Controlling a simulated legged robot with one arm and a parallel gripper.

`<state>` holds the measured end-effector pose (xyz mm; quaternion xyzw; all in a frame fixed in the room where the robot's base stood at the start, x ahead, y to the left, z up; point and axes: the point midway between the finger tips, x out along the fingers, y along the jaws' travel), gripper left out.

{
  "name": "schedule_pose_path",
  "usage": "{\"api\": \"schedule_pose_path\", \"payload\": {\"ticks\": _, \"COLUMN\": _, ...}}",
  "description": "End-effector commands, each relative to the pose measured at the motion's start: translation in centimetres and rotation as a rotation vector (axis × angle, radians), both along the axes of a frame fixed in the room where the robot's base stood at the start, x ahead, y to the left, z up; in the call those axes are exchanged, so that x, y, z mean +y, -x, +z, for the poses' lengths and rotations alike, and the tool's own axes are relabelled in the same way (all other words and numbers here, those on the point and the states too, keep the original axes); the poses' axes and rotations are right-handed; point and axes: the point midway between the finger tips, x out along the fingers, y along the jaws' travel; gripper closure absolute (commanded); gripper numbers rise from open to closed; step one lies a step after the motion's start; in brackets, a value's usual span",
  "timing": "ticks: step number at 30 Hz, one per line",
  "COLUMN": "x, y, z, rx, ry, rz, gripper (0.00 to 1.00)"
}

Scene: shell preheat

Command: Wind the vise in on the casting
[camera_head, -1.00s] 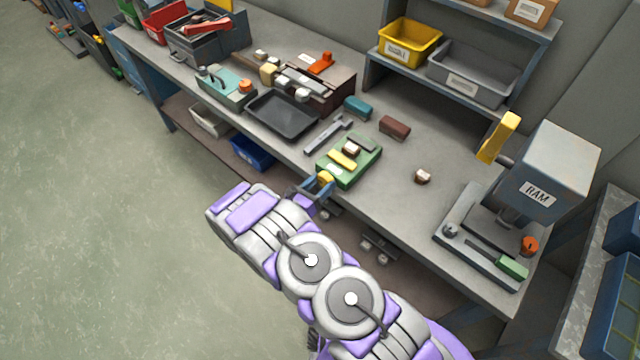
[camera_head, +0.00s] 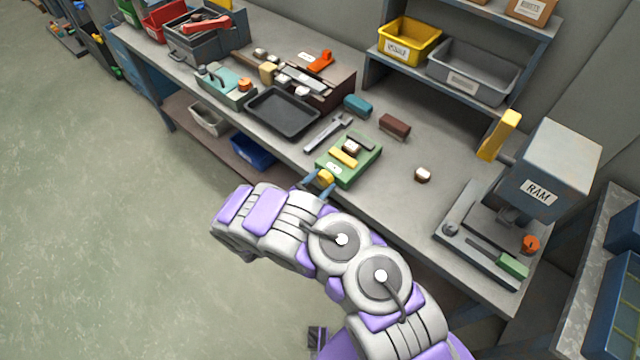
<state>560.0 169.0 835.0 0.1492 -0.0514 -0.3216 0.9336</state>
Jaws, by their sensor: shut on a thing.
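The green vise (camera_head: 361,168) sits at the front edge of the bench, with a yellow bar (camera_head: 343,158) across its top. A small brown and white casting (camera_head: 352,146) sits on the vise beside the yellow bar, toward the back; whether the bar touches it is too small to tell. A yellow knob (camera_head: 326,178) sticks out at the vise's front. My gripper (camera_head: 319,183) has its blue fingers around this knob and is shut on it. My wrist hides part of the fingers.
A wrench (camera_head: 328,132) and black tray (camera_head: 282,112) lie left of the vise. Teal (camera_head: 358,105) and brown (camera_head: 395,127) blocks lie behind it. Bench between vise and press is mostly clear.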

Motion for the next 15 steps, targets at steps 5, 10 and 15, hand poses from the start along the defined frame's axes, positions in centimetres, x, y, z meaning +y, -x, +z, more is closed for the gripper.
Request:
{"api": "schedule_pose_path", "payload": {"ticks": 5, "x": 0.15, "y": -0.11, "z": -0.15, "rx": -0.069, "ry": -0.089, "rz": 0.005, "gripper": 0.73}}
{"api": "schedule_pose_path", "payload": {"ticks": 10, "x": 0.16, "y": -0.05, "z": -0.17, "rx": -0.112, "ry": -0.145, "rz": 0.006, "gripper": 0.73}}
{"api": "schedule_pose_path", "payload": {"ticks": 15, "x": 0.16, "y": -0.04, "z": -0.16, "rx": -0.133, "ry": -0.175, "rz": 0.005, "gripper": 0.73}}
